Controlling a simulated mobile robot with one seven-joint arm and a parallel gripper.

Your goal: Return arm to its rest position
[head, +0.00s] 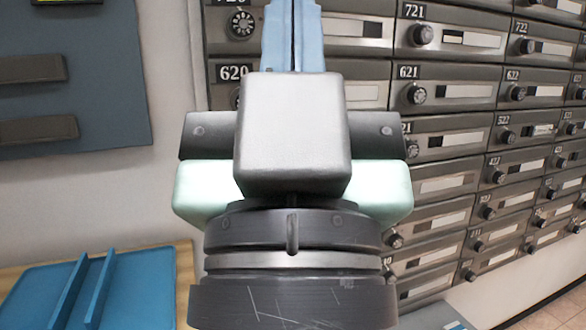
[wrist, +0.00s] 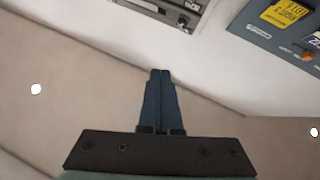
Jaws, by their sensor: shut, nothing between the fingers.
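My gripper (head: 294,38) points up in front of the mailbox wall in the head view, its blue fingers together. In the wrist view my gripper (wrist: 160,72) also shows, with its two dark blue fingers side by side and nothing between them. The wrist and hand block the middle of the head view and hide part of the mailboxes behind. The fingertips are cut off by the top edge of the head view.
Numbered grey mailboxes (head: 445,85) with round locks fill the wall at the right. A grey-blue board (head: 100,95) hangs at the left. A blue divided tray (head: 45,290) rests on a wooden surface (head: 184,275) at the lower left. Tiled floor (head: 540,278) shows at the lower right.

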